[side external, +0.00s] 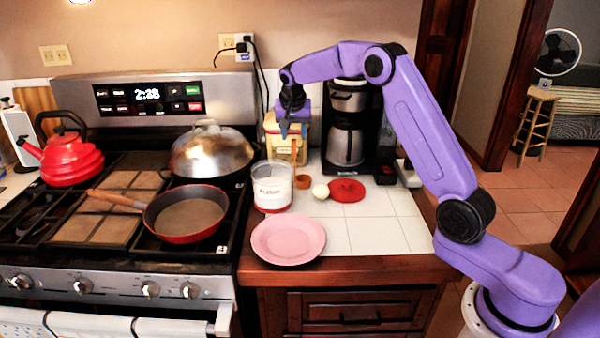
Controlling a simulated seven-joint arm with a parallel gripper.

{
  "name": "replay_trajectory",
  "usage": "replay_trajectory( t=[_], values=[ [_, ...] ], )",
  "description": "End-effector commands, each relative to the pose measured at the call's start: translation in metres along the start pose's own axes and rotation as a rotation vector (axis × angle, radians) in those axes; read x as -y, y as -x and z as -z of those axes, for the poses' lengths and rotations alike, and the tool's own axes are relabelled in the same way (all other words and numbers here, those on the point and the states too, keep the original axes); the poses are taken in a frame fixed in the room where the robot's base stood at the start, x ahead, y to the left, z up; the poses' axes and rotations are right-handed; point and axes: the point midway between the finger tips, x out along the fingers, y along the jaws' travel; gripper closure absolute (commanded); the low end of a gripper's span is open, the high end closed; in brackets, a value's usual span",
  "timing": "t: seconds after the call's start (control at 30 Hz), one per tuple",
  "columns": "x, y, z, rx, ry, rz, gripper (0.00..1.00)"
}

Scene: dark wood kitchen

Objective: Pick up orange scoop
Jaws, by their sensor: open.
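The orange scoop (302,181) is small and stands on the white tiled counter, between the white container and the coffee maker. A thin orange part, which looks like its handle, rises from it toward my gripper. My gripper (294,131) points down above the scoop, with its fingers apart and nothing seen held between them. The fingertips are small in this view, so I cannot tell how close they are to the handle.
A coffee maker (346,145) and a yellowish canister (283,146) stand behind. The counter's front right is clear.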

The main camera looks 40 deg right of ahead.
Motion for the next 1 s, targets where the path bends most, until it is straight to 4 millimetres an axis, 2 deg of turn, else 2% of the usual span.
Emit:
replay_trajectory(
  t=[0.27,0.6,0.87,0.9,0.97,1.0],
  values=[
    [0.000,-0.020,0.000,0.001,0.000,0.000,0.53],
    [0.002,-0.061,0.001,0.000,0.001,0.000,0.53],
    [0.002,-0.064,0.001,-0.002,0.000,0.001,0.53],
    [0.002,-0.063,0.001,-0.001,0.000,0.001,0.56],
    [0.002,-0.063,0.001,-0.001,0.000,0.001,0.76],
    [0.002,-0.063,0.001,-0.001,0.000,0.001,0.89]
  ],
)
